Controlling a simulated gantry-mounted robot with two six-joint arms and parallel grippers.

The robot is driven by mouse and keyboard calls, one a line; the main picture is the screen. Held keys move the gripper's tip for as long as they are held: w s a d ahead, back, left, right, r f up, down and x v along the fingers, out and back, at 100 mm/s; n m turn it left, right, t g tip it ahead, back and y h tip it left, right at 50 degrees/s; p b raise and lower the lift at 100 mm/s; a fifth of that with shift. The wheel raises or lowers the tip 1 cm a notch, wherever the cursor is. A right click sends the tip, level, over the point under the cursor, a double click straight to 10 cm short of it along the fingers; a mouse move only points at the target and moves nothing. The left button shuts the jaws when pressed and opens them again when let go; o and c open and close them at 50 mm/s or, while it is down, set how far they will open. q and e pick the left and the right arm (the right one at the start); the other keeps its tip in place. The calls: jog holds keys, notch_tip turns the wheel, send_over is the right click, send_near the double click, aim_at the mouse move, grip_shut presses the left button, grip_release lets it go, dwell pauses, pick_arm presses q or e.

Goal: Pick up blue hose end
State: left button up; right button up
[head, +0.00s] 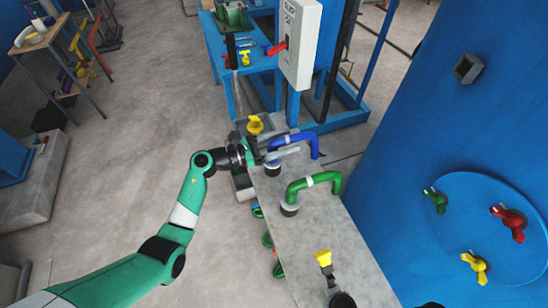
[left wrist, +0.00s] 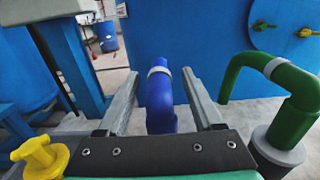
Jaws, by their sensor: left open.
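The blue hose (head: 302,138) is a bent tube with a light band, standing in a round fitting at the far end of the grey bench (head: 322,235). My left gripper (head: 286,145) is at this hose, with its fingers reaching out around it. In the left wrist view the blue hose (left wrist: 160,95) stands between the two open fingers (left wrist: 158,90), with a gap visible on both sides. I cannot tell whether either finger touches it. My right gripper is not in view.
A green hose (head: 314,182) stands on the bench near the blue one. A yellow-topped valve (head: 255,125) is just beyond my left gripper; another yellow part (head: 324,259) is at the near end. A blue tank (head: 450,130) with colored handles rises at right.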

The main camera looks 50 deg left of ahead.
pick_arm(q)
grip_shut()
dwell(1.4)
